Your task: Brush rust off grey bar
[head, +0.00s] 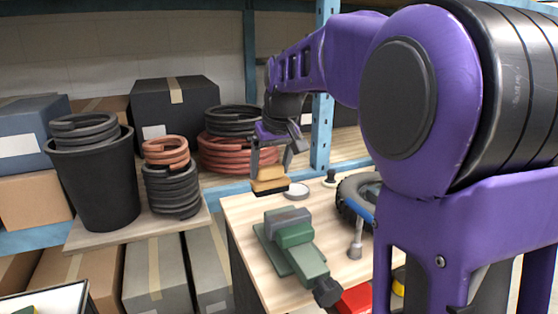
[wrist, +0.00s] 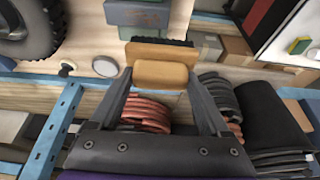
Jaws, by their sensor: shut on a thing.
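My gripper (head: 269,165) is shut on a brush (head: 269,186) with a tan wooden body and dark bristles underneath. In the wrist view the brush (wrist: 161,73) sits between the two fingers, with the dark bristle edge beyond it. The brush is near the back left edge of the wooden bench (head: 240,215). A green vise (head: 297,245) stands on the bench, nearer to the camera than the brush. A short grey bar (head: 287,218) lies across its top at the jaws. I cannot make out rust on it in the head view.
A round pale disc (head: 296,190), a black tyre (head: 349,199) and a red box (head: 355,300) are on the bench. Shelves behind hold coiled hoses (head: 222,155) and boxes. A black bin (head: 95,185) stands left. My arm covers the right side.

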